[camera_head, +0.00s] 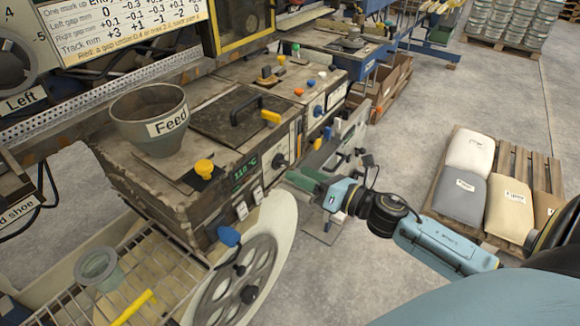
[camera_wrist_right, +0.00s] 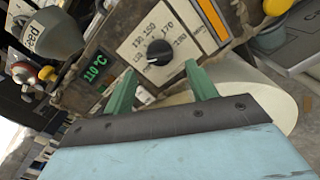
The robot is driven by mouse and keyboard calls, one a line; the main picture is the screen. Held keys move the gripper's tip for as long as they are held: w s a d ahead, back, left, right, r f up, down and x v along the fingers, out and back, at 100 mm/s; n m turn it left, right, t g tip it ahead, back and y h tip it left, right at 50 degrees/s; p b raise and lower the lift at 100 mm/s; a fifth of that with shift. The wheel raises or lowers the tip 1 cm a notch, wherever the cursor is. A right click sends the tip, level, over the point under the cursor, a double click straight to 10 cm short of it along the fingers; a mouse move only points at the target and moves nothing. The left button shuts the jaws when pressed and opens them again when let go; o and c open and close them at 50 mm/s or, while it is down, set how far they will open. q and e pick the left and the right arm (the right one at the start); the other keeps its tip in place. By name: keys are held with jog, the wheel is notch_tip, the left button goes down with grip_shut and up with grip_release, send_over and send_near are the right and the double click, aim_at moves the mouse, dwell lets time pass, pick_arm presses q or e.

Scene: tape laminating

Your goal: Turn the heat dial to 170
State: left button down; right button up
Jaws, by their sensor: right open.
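The heat dial is a black knob (camera_wrist_right: 159,52) on a white plate with printed numbers, 170 among them, in the right wrist view. The dial (camera_head: 280,161) also shows small on the front of the machine in the head view. I cannot clearly read which number its pointer meets. A green display (camera_wrist_right: 95,68) beside it reads 110 °C. My right gripper (camera_wrist_right: 160,72) is open, its two green fingers apart and pointing at the panel, with the dial between and beyond the tips. In the head view my right gripper (camera_head: 304,181) is just right of the dial. My left gripper is not in view.
A grey feed hopper (camera_head: 152,118) and a yellow knob (camera_head: 204,168) sit on the machine's top. A large spoked wheel (camera_head: 238,280) stands below the panel, left of my right gripper. A pallet with sacks (camera_head: 508,200) stands at the right, with bare floor between.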

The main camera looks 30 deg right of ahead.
aim_at(281, 163)
jog(key=shift+x, duration=2.1)
jog(key=c, duration=1)
